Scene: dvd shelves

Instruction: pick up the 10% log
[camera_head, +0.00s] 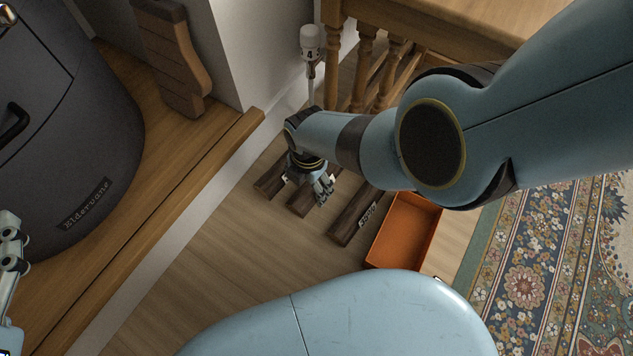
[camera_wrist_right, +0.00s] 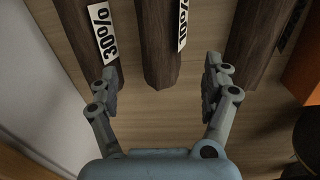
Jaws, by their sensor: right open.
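Three dark brown logs lie side by side on the wooden floor: a left log (camera_head: 268,184), a middle log (camera_head: 298,206) and a right log (camera_head: 350,222). In the right wrist view the left log (camera_wrist_right: 88,35) has a "30%" label. My left gripper (camera_head: 9,245) is partly cut off at the left edge.
An orange box (camera_head: 404,229) stands right of the logs. A wooden table with turned legs (camera_head: 365,65) and a white-headed stick (camera_head: 311,50) are behind. A dark stove-like body (camera_head: 60,130) stands on a wooden ledge at left. Floor left of the logs is clear.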

